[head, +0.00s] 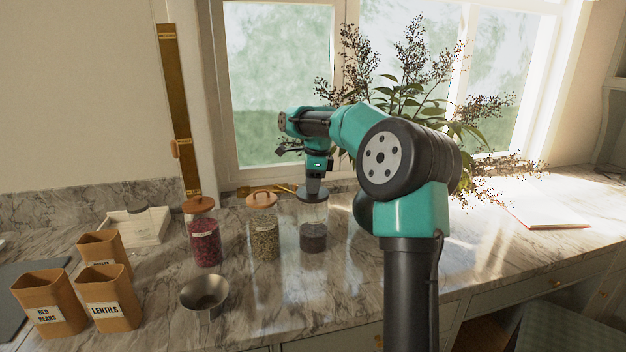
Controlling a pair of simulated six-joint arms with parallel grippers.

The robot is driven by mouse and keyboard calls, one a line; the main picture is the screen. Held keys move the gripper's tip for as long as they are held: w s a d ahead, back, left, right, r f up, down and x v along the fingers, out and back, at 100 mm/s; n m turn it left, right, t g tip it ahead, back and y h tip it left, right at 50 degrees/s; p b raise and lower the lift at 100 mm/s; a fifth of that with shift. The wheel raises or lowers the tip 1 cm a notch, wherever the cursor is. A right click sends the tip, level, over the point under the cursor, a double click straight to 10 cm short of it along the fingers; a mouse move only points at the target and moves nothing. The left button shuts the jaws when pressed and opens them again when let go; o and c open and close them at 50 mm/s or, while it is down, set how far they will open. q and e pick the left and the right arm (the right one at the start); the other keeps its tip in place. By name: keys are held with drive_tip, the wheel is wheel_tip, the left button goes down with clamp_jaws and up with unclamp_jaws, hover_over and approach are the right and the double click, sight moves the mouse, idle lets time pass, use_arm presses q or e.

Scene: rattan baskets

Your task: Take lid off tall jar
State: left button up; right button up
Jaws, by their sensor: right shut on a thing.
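A tall clear glass jar (314,226) stands on the marble counter, partly filled with something dark. Its dark round lid (304,198) is at the jar's mouth. I cannot tell whether the lid rests on the rim or is slightly raised. My right gripper (313,189) points straight down from above and is shut on the lid, with its fingertips small and partly hidden. The jar is upright. My left gripper is not in view.
Left of it stand a jar of greenish seeds (264,235) and a jar of red beans (205,240), both lidded. A metal bowl (204,296) sits in front. Labelled tan containers (108,304) stand at the left. A leafy plant (410,85) is behind my arm.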

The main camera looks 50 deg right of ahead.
drive_tip(key=s+a, duration=0.5)
drive_tip(key=a, duration=0.1)
drive_tip(key=shift+r, duration=0.35)
drive_tip(key=shift+s+f, duration=0.1)
